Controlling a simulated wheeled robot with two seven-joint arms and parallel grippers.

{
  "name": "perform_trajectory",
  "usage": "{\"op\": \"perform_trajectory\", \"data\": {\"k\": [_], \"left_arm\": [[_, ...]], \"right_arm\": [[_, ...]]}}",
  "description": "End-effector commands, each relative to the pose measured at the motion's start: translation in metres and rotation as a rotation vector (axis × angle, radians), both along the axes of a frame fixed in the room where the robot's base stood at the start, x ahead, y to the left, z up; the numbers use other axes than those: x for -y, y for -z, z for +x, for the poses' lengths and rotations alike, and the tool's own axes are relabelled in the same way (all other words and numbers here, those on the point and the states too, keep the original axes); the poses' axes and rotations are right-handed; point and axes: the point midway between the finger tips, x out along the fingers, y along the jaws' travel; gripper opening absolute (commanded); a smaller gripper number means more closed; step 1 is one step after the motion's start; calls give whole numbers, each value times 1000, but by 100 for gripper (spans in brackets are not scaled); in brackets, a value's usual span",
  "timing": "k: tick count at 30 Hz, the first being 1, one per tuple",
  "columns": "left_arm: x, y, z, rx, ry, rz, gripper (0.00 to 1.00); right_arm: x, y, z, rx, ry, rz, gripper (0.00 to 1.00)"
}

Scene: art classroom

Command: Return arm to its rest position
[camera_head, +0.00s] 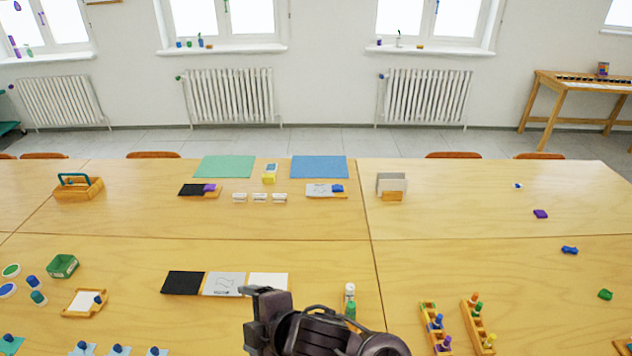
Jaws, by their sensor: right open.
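My right gripper (258,316) shows at the bottom middle of the head view, dark, with its arm coming in from the lower right. It is open, and I see nothing between its fingers. It is in front of a row of a black sheet (183,282), a grey sheet with a line drawing (223,284) and a white sheet (268,281) on the table (330,225). A bottle with green contents and a white top (350,300) stands just right of the gripper, close to my arm. My left gripper is not in view.
Wooden racks with coloured pegs (478,325) stand at the lower right. A green box (62,265) and a wooden tray with white paper (84,303) are at the left. A wooden caddy (78,188) and a holder (391,187) stand farther back. The right-middle tabletop is mostly clear.

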Motion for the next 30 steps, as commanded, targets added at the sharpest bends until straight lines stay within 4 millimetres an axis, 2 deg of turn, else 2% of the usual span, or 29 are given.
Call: {"op": "perform_trajectory", "data": {"k": [3, 6, 9, 12, 18, 24, 30], "left_arm": [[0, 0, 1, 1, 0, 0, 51], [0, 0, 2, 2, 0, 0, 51], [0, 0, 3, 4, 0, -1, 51], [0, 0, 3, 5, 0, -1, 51], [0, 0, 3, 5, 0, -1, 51], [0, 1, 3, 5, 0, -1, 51], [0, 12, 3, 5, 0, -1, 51]], "right_arm": [[72, 13, 6, -243, 395, 119, 82], [135, 30, -3, -421, 700, 186, 82], [182, 45, -18, -546, 925, 222, 82], [218, 56, -36, -637, 1097, 247, 82], [271, 71, -73, -770, 1369, 273, 82], [309, 83, -108, -867, 1590, 284, 82], [305, 147, -92, -875, 1578, 266, 82]]}}
